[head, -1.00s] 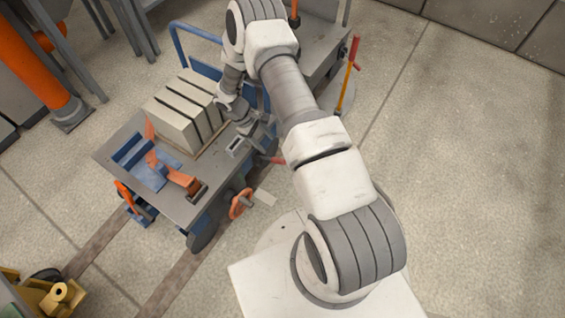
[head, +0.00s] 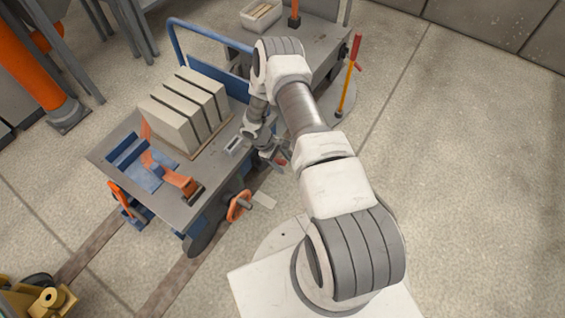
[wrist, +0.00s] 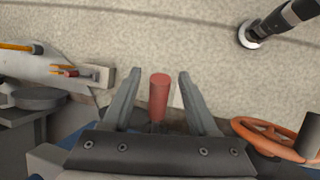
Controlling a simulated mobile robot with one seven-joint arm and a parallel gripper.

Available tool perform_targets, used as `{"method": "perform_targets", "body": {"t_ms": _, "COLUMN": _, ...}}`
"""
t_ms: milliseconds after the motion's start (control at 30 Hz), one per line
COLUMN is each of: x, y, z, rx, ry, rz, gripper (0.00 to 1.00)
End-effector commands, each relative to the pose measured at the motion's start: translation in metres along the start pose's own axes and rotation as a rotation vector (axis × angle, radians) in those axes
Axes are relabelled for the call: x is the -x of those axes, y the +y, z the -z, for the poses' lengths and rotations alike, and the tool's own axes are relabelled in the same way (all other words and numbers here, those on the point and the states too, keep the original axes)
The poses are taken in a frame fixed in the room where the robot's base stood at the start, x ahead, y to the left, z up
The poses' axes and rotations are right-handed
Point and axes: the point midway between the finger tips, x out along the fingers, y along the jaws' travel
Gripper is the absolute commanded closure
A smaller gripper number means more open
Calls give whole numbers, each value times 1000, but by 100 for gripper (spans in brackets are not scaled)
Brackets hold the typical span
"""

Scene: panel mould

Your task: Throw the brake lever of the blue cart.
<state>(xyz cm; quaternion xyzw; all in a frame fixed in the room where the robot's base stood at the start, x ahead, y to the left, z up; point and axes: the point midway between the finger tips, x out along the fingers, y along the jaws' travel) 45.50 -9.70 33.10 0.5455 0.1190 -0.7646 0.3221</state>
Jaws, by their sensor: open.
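The blue cart (head: 212,189) has a grey top and a blue push rail. A red-handled lever (head: 281,161) sticks out from its near side, partly hidden by my gripper (head: 274,155). In the wrist view the red handle (wrist: 159,97) stands between the two fingers of my gripper (wrist: 154,80), with a gap visible on each side. My gripper is open. The lever's lower end is hidden behind the gripper body.
An orange handwheel (head: 239,206) sits beside the lever on the cart's near side and shows at right in the wrist view (wrist: 268,135). Pale blocks (head: 185,110) stand on the cart. A yellow post with a red grip (head: 349,75) stands behind. Floor at right is clear.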

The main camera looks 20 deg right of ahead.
Motion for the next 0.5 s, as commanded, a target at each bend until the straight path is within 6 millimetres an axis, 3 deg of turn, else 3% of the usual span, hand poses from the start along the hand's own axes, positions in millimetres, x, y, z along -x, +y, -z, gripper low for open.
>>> {"method": "perform_targets", "body": {"t_ms": 133, "x": 0, "y": 0, "z": 0, "rx": 0, "ry": 0, "rz": 0, "gripper": 42}}
{"method": "perform_targets", "body": {"t_ms": 433, "x": 0, "y": 0, "z": 0, "rx": 1, "ry": -1, "rz": 0, "gripper": 96}}
{"method": "perform_targets", "body": {"t_ms": 500, "x": 0, "y": 0, "z": 0, "rx": 1, "ry": -1, "rz": 0, "gripper": 100}}
